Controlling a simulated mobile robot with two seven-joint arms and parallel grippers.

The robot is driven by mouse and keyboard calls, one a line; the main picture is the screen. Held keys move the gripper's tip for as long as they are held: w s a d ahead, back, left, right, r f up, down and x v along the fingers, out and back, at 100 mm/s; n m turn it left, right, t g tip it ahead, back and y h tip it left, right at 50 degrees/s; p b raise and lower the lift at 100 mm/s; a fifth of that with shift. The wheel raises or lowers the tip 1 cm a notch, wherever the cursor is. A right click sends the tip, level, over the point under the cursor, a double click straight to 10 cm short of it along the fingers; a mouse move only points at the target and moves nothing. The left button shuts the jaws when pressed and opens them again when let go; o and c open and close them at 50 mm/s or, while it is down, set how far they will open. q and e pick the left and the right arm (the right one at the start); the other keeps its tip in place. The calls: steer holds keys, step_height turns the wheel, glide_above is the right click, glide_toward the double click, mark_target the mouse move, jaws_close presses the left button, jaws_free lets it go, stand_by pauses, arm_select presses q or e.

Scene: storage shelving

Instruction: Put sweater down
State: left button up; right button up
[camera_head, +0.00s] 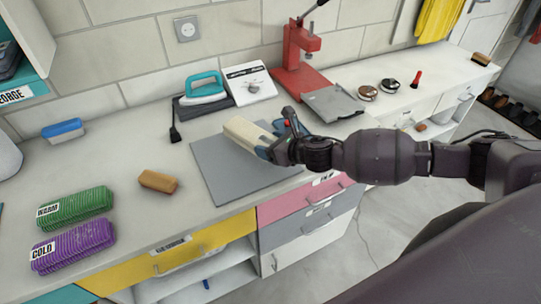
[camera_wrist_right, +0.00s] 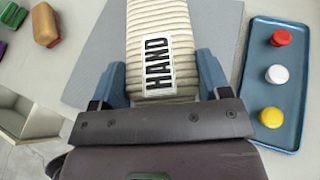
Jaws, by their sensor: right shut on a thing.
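The cream ribbed sweater (camera_head: 247,134), folded into a block, is in my right gripper (camera_head: 268,150). In the right wrist view the sweater (camera_wrist_right: 158,28) carries a white label reading "HAND", and the blue fingers (camera_wrist_right: 158,80) close on its two sides. It is over the back right part of a flat grey mat (camera_head: 225,175) on the counter. I cannot tell whether it touches the mat. A green folded stack (camera_head: 75,208) labelled "WARM" and a purple one (camera_head: 73,246) labelled "COLD" lie at the front left. My left gripper is out of view.
A brown-topped brush (camera_head: 158,181) lies left of the mat. A teal iron (camera_head: 204,88) and a red press (camera_head: 298,52) stand behind. A blue tray (camera_wrist_right: 273,120) with red, white and yellow round pieces is close beside my right gripper. The counter's left middle is clear.

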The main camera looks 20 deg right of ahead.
steer(key=shift+f+b, duration=0.3)
steer(key=shift+f, duration=1.8)
steer(key=shift+f, duration=0.1)
steer(key=o, duration=1)
steer(key=shift+o, duration=0.2)
